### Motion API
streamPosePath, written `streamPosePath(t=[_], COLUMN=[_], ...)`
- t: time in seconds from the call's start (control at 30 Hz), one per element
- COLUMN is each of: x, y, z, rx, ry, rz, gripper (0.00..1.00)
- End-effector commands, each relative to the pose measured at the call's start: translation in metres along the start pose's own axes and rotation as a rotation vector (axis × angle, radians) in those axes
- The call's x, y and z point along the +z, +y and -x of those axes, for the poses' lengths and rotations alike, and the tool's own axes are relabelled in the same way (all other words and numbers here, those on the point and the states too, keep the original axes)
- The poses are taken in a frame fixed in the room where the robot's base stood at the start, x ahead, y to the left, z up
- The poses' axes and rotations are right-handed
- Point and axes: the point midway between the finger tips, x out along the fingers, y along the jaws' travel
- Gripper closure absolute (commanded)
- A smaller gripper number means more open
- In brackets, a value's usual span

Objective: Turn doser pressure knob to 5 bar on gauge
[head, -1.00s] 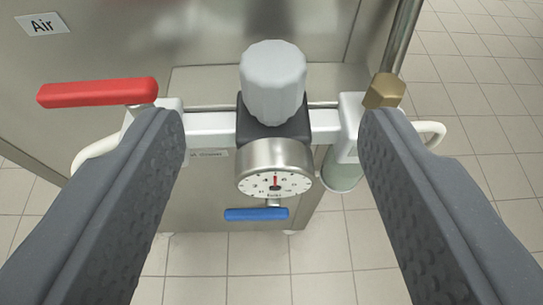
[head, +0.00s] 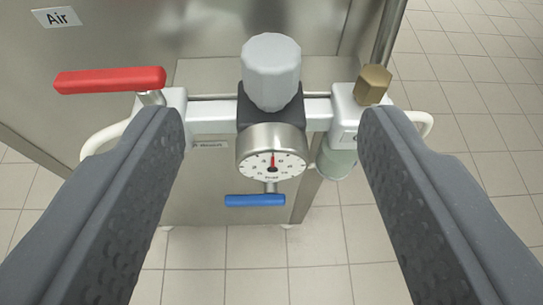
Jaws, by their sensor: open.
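The pressure knob (head: 271,72) is a light grey faceted cap on a black regulator body (head: 271,113). Below it the round gauge (head: 271,152) faces me, with a white dial and a red needle. The needle points almost straight up, close to the 6 and to the right of the 4; the small print is hard to read exactly. My gripper (head: 272,122) is open and empty. Its two dark grey fingers stand wide apart, left and right of the regulator, touching neither knob nor gauge in the picture.
A red lever (head: 110,80) is at the left and a blue lever (head: 255,200) below the gauge. A brass fitting (head: 373,85) is at the right. The steel cabinet (head: 200,35) with an "Air" label (head: 57,17) stands behind. Tiled floor (head: 460,90) is free at right.

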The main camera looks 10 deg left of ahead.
Motion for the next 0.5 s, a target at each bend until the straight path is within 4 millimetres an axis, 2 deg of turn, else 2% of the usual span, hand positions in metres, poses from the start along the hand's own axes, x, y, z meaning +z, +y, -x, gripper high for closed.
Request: streamPosePath(t=[0.5], x=[0.003], y=[-0.001], z=[0.012], rx=[-0.001], ry=[0.002], rz=[-0.008], gripper=[0.46])
